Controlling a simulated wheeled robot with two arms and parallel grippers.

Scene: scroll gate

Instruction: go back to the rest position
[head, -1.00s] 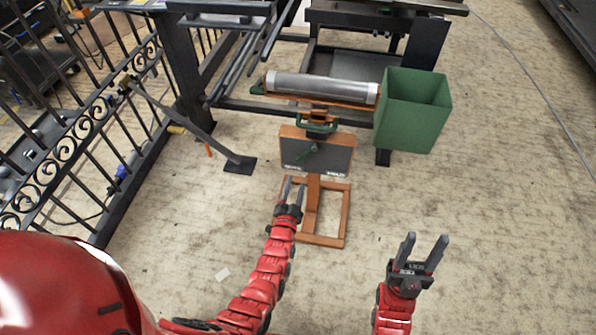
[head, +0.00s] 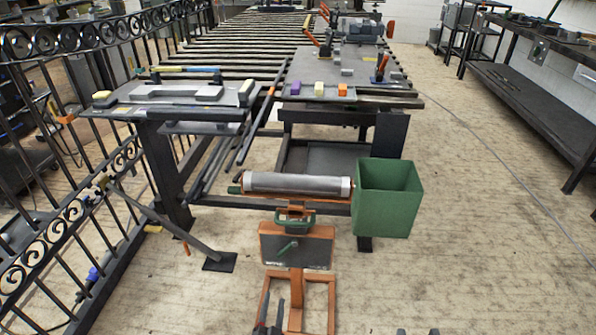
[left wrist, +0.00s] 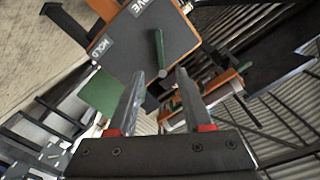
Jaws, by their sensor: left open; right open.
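My left gripper (head: 269,318) shows at the bottom edge of the head view, in front of the orange stand (head: 296,300). In the left wrist view its two fingers (left wrist: 158,98) are apart with nothing between them. Beyond them is the dark panel (left wrist: 148,38) with a green handle (left wrist: 160,50) and the words HOLD and MOVE partly readable. The fingers look apart from the handle. My right gripper (head: 418,331) shows only as fingertips at the bottom edge of the head view, spread and empty, right of the stand.
A grey roller (head: 296,183) lies above the panel, with a green bin (head: 387,197) to its right. Work tables (head: 340,97) stand behind. A scrolled iron railing (head: 70,190) runs along the left.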

